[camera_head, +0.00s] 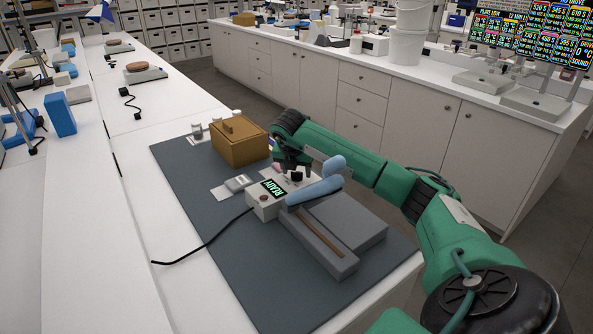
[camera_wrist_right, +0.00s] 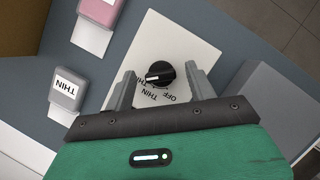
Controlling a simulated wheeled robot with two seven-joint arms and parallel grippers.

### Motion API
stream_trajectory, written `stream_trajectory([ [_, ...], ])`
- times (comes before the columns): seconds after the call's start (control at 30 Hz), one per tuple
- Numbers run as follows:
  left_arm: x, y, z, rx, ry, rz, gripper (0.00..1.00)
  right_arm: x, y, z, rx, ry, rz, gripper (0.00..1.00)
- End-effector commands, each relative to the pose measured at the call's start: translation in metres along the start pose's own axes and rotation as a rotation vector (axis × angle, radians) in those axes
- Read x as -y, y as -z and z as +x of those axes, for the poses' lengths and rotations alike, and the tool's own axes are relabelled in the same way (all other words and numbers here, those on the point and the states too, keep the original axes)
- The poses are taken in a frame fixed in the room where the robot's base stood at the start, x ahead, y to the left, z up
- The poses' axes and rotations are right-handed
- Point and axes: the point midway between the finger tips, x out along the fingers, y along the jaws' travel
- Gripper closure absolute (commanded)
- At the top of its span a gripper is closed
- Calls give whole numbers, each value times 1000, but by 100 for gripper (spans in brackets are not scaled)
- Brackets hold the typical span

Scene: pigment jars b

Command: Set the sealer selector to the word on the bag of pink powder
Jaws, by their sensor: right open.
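The sealer (camera_head: 266,205) stands on the dark mat, with a lit display reading READY and a light blue lever (camera_head: 318,191). Its black selector knob (camera_wrist_right: 162,73) sits on a white panel with OFF and other words, partly hidden by my gripper. The knob's white mark points to the left in the wrist view. My right gripper (camera_wrist_right: 161,88) is open, one finger on each side of the knob, with gaps visible. A grey bag (camera_wrist_right: 66,101) reads THIN. My left gripper is out of view.
A brown box (camera_head: 240,149) stands behind the sealer on the dark mat (camera_head: 185,170). A black cable runs left from the sealer. The mat's left part is clear. Scales and a blue block (camera_head: 59,115) stand on benches farther left.

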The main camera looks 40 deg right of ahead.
Motion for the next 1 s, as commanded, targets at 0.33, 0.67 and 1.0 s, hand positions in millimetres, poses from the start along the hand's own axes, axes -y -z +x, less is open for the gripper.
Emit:
stream_trajectory([
  [0.33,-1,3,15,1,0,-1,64,-1,-1,-69,4,-5,1,44],
  [0.67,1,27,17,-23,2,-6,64,0,-1,-125,3,-2,2,44],
  [1.0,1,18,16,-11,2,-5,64,0,0,-133,1,0,1,44],
])
